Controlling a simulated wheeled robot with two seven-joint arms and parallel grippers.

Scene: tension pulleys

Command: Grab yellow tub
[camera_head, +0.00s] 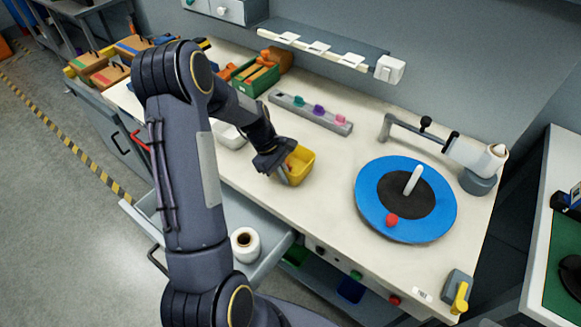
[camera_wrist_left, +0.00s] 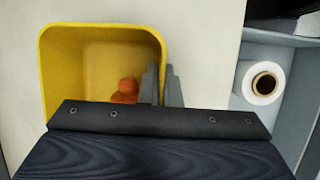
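The yellow tub (camera_head: 301,163) is on the pale worktop, near its front edge, with orange-red items (camera_wrist_left: 125,91) inside. My left gripper (camera_head: 285,172) is at the tub's near side. In the left wrist view the tub (camera_wrist_left: 75,35) fills the left part, and the left gripper's fingers (camera_wrist_left: 162,87) straddle its right wall, one inside and one outside. They are close together with the wall between them, so the gripper looks shut on the wall. Whether the tub touches the worktop is hard to tell. My right gripper is not in view.
A blue turntable (camera_head: 373,206) with a red ball stands to the right. A grey strip (camera_head: 309,113) with coloured knobs lies behind the tub. A white roll (camera_head: 245,245) sits in an open drawer (camera_head: 270,262) below the front edge. A white container (camera_head: 229,136) is left of the tub.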

